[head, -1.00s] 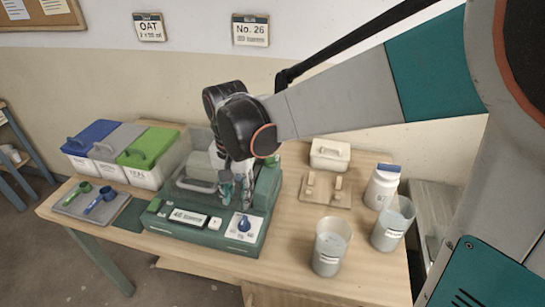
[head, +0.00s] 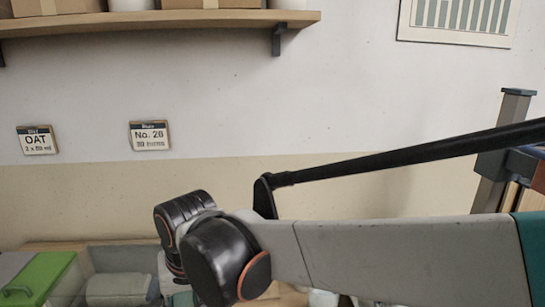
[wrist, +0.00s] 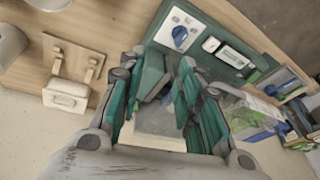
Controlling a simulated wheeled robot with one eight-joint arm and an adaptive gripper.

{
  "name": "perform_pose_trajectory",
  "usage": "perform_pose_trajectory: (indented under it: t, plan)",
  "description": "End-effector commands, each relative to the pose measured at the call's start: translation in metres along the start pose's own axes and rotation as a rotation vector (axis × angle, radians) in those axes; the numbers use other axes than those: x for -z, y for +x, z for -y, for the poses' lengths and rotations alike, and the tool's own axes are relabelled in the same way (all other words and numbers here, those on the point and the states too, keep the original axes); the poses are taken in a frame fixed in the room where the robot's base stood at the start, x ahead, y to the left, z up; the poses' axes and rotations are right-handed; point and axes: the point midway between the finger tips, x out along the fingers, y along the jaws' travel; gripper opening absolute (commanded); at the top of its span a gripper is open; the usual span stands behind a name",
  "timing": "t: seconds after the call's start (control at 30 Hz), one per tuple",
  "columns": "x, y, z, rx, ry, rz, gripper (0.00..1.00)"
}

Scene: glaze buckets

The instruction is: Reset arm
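My arm's dark wrist joints (head: 225,260) show at the bottom of the head view, with the grey and teal arm link running off to the right. The gripper itself is mostly cut off there. In the wrist view my gripper (wrist: 158,95) shows two teal-padded fingers spread apart, with nothing clearly held between them. Behind and between the fingers is the green machine (wrist: 150,58), with its blue knob (wrist: 180,35) on a white plate and a small display (wrist: 235,58).
In the wrist view a white lidded box (wrist: 68,95) and a wooden stand (wrist: 75,55) are at left. Clear and green-lidded bins are at right. In the head view a green lid (head: 40,278) is at lower left; a wall shelf (head: 160,20) is above.

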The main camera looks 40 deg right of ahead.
Motion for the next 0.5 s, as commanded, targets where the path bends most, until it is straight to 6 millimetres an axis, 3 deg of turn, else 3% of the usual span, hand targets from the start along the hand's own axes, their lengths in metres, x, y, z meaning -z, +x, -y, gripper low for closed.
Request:
perform_pose_trajectory:
  t: [0.23, 0.5]
  plan:
    - [-0.021, -0.019, -0.031, 0.025, -0.132, -0.139, 0.32]
    - [-0.039, -0.028, -0.055, 0.021, -0.259, -0.274, 0.32]
